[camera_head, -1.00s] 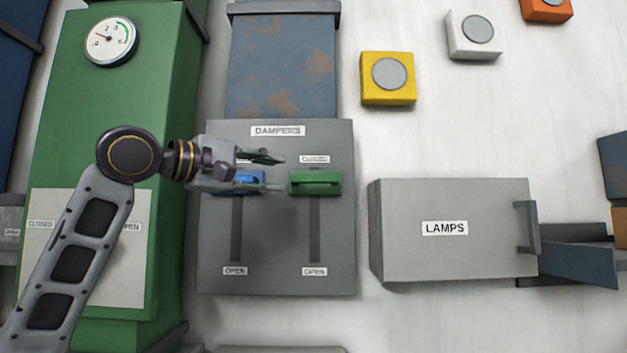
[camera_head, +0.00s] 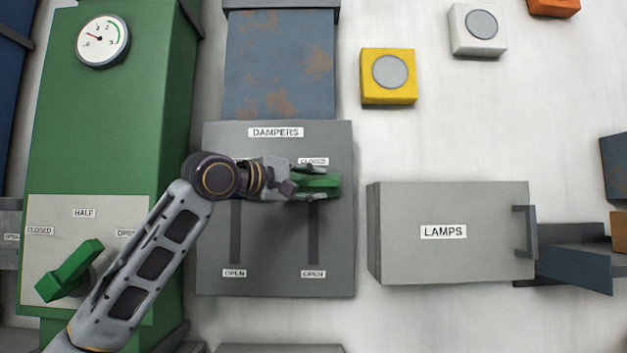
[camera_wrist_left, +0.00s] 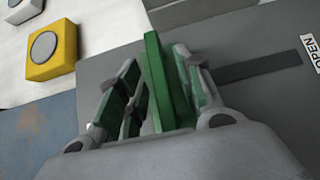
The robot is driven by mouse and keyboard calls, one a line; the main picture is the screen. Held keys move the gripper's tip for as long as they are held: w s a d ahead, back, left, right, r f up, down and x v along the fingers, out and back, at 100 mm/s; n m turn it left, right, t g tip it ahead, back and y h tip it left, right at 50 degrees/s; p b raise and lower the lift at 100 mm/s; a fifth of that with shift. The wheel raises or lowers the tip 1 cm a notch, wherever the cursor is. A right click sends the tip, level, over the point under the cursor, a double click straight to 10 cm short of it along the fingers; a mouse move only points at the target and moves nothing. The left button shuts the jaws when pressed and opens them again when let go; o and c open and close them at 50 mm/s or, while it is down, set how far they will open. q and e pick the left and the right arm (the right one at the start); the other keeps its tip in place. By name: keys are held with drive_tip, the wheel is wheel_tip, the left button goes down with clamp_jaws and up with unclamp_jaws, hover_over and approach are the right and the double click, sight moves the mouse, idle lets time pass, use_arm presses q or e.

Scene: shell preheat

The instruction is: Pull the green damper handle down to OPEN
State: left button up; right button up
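The green damper handle (camera_head: 326,181) is at the top of the right slot (camera_head: 314,235) on the grey DAMPERS panel (camera_head: 275,265), by the CLOSED label. The OPEN label (camera_head: 313,274) is at the slot's bottom. My left gripper (camera_head: 310,183) reaches in from the left, with one finger above the handle and one below. In the left wrist view the green handle (camera_wrist_left: 165,85) stands between the fingers, and a gap shows on its left side. The gripper looks open around it. My right gripper is not in view.
The blue damper handle is mostly hidden behind my left wrist. A green cabinet (camera_head: 105,130) with a gauge and a green lever (camera_head: 70,270) is at the left. Yellow (camera_head: 388,95) and white (camera_head: 478,45) buttons are above right.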

use_arm(q)
drive_tip(key=shift+w+d, duration=0.4)
clamp_jaws()
